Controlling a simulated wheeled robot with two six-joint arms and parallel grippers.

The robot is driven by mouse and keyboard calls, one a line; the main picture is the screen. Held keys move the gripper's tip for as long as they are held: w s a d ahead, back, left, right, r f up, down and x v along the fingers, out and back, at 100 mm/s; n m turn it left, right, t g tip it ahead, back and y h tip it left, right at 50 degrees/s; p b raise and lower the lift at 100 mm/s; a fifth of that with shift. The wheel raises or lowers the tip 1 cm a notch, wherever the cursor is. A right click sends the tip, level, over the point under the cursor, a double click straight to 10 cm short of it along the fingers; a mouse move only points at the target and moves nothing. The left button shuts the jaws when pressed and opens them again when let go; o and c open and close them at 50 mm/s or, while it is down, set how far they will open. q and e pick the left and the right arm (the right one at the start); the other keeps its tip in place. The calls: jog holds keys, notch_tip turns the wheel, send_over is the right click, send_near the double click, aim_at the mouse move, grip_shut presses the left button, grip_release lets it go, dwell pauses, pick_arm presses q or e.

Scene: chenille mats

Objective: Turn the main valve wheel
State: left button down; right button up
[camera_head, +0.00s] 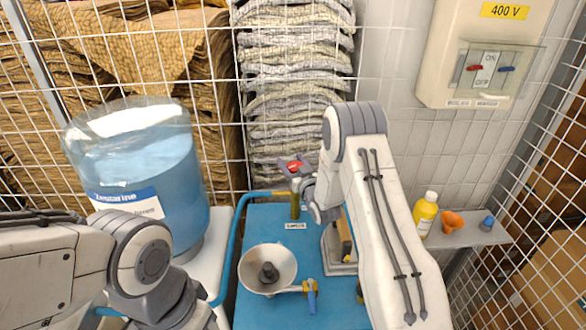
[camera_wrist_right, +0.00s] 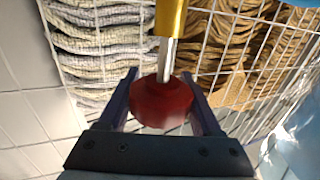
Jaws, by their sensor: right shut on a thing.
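The main valve wheel (camera_head: 293,165) is small and red, at the back of the blue bench in the head view.
A white funnel bowl (camera_head: 247,283) with a blue-handled tap (camera_head: 311,296) stands on the blue bench (camera_head: 330,308). A large blue water bottle (camera_head: 180,170) stands left. A shelf (camera_head: 460,239) at right holds a yellow bottle (camera_head: 425,215) and an orange cone (camera_head: 452,222). Wire mesh closes the back.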

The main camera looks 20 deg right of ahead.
jog(key=n+y+b, duration=0.2)
jog(key=y, duration=0.1)
jog(key=y+b, duration=0.1)
jog(key=shift+a+f+n+g, duration=0.2)
jog(key=shift+f+n+g, duration=0.05)
jog(key=shift+n+g, duration=0.15)
jog(key=shift+s+a+r+n+g+y+b, duration=0.1)
jog(key=shift+s+a+n+g+y+b, duration=0.3)
jog(key=shift+n+g+y, duration=0.9)
jog(key=shift+a+r+n+g+y+b, duration=0.15)
jog(key=shift+n+g+y+b, duration=0.7)
jog(key=shift+y, duration=0.85)
jog(key=shift+s+a+r+n+g+y+b, duration=0.1)
jog(key=shift+s+a+n+g+y+b, duration=0.25)
jog(key=shift+n+g+y, duration=0.85)
jog(key=shift+w+y, duration=0.15)
jog(key=shift+y, duration=0.25)
jog(key=o, duration=1.4)
jog(key=shift+c, duration=0.2)
jog(key=shift+f, duration=0.1)
